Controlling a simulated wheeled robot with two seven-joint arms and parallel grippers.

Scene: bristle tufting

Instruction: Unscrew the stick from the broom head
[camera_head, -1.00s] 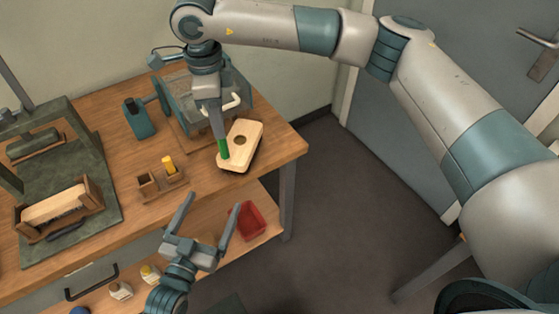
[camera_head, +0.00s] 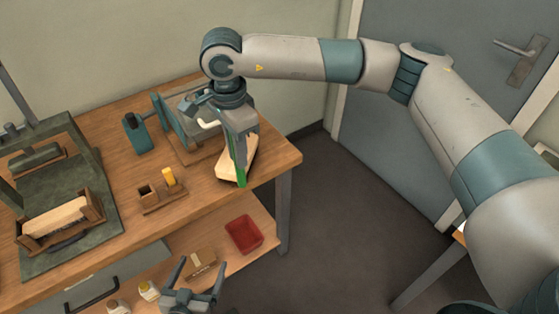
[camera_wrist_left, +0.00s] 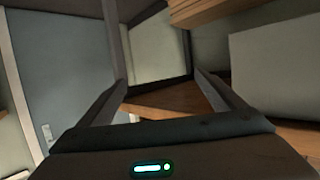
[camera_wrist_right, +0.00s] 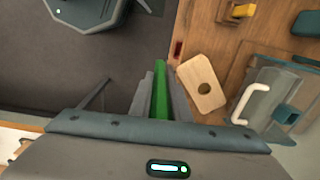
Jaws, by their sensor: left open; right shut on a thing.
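The broom head (camera_head: 226,170) is a pale wooden block lying on the workbench near its right front corner. In the head view my right gripper partly covers it. In the right wrist view the broom head (camera_wrist_right: 200,85) shows flat, with one round, open hole. My right gripper (camera_head: 238,150) is shut on a green stick (camera_head: 241,172); the stick also shows between its fingers in the right wrist view (camera_wrist_right: 160,92). There the stick is beside the block, apart from the hole. My left gripper (camera_head: 200,266) is open and empty, low in front of the bench.
A clamp-like fixture with a pale handle (camera_head: 208,124) stands behind the broom head. A small wooden holder with a yellow piece (camera_head: 169,177) is left of it. A press frame with a wooden tray (camera_head: 58,218) is far left. A red bin (camera_head: 244,235) sits on the lower shelf.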

